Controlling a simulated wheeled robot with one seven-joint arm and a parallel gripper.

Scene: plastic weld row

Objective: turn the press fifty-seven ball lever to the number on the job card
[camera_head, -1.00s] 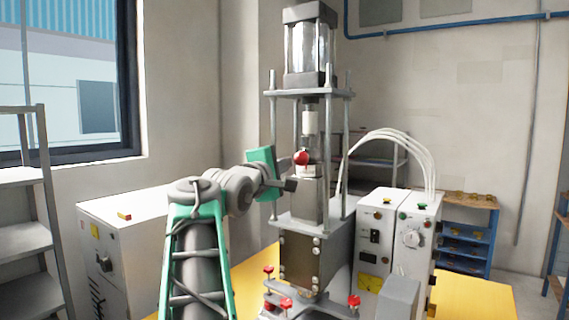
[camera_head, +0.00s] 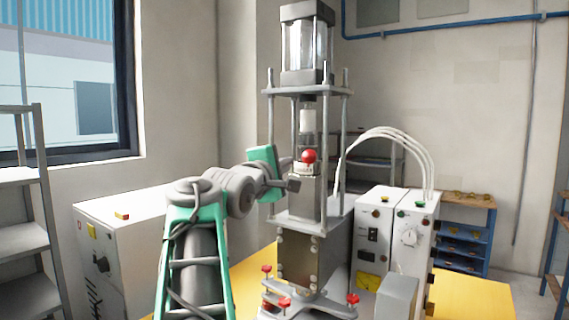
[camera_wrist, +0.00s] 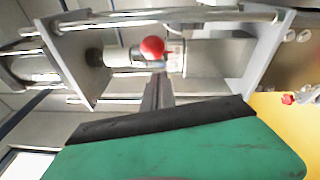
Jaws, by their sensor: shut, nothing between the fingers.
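The press (camera_head: 306,85) stands on the yellow table, with a clear cylinder on top and steel rods down its sides. Its red ball lever knob (camera_head: 309,156) sits above a pale collar (camera_head: 305,169) in the middle of the frame; marks on the collar are too small to read. My gripper (camera_head: 294,186) is shut and empty, just left of and below the ball. In the wrist view the red ball (camera_wrist: 152,47) lies just past my shut fingertips (camera_wrist: 158,76); I cannot tell whether they touch the lever. I cannot make out a job card.
Steel rods (camera_head: 323,160) flank the ball closely. Red star knobs (camera_head: 284,303) stick up at the press foot. A white control box (camera_head: 409,236) with a dial and hoses stands to the right, and a grey cabinet (camera_head: 135,215) to the left. Yellow table (camera_head: 470,297) is bare at right.

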